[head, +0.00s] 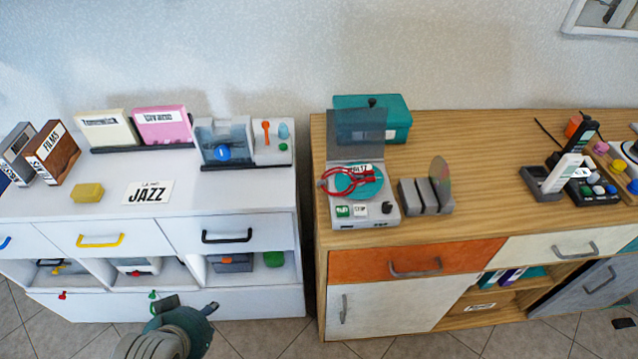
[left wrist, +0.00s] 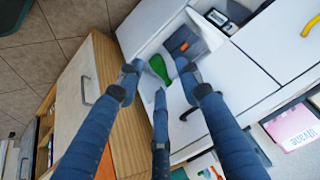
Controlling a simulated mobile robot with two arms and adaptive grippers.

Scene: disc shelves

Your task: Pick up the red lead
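The red lead (head: 340,184) lies in loops over the teal disc of the small grey disc player (head: 365,223) on the wooden cabinet, in the head view. The player's dark clear lid stands up behind it. My left gripper (head: 184,306) is low in front of the white cabinet, to the left of and well below the lead. In the left wrist view its blue fingers (left wrist: 160,84) are spread open with nothing between them. They point toward the white cabinet's open shelf. The lead does not show in the left wrist view. My right gripper is not in view.
The white cabinet (head: 60,205) on the left carries boxes, a JAZZ card (head: 147,192) and a yellow block (head: 88,192). A grey slotted rack (head: 425,197) with a disc stands right of the player. A teal box (head: 395,112) is behind it. The wooden top (head: 475,165) has clear room.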

